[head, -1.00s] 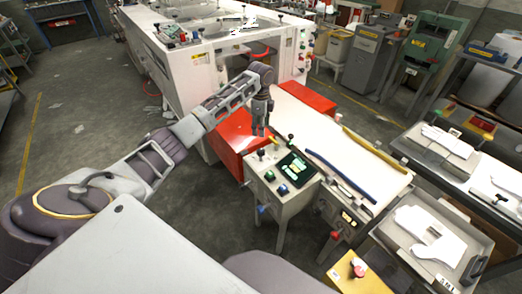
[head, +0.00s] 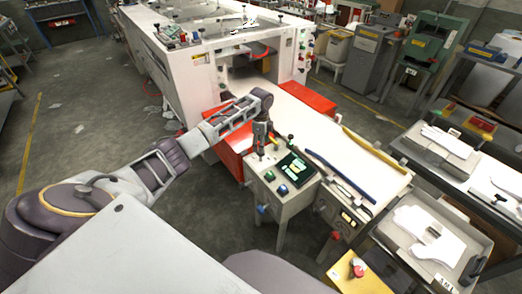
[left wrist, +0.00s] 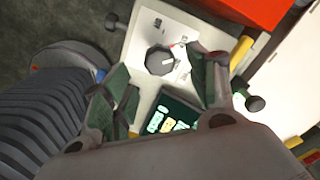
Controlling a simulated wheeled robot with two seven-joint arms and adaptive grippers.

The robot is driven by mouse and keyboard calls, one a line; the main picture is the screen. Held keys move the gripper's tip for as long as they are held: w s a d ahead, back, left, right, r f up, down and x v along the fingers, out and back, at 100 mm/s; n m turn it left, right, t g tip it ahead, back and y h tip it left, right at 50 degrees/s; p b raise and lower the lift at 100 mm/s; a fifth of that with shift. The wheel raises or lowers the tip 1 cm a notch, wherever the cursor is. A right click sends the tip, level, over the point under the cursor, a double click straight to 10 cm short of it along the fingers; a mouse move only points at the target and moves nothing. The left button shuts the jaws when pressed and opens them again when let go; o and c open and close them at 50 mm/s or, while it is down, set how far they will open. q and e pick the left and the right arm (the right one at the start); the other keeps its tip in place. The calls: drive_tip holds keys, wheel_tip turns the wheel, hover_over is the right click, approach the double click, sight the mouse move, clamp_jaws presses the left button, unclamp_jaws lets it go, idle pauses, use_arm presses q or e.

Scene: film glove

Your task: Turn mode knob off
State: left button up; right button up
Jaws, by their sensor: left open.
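The dark, faceted mode knob (left wrist: 160,60) with a light pointer line is in the left wrist view, on the pale top of the control box (head: 282,210). My left gripper (left wrist: 163,78) is open, with one green-padded finger on each side of the knob in that view. Whether the fingers touch the knob cannot be told. In the head view my left gripper (head: 262,154) points down over the back left of the panel and largely hides the knob. A lit screen (head: 296,168) sits beside it. My right gripper is not in view.
Coloured buttons (head: 283,189) sit in front of the screen, and small dark ball-topped parts (left wrist: 255,103) stand near the fingers. Open floor (head: 95,130) is at left.

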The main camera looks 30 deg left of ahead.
sight(261, 156)
use_arm(q)
drive_tip(key=shift+f, duration=2.25)
drive_tip(key=c, duration=1)
drive_tip(key=shift+c, duration=0.2)
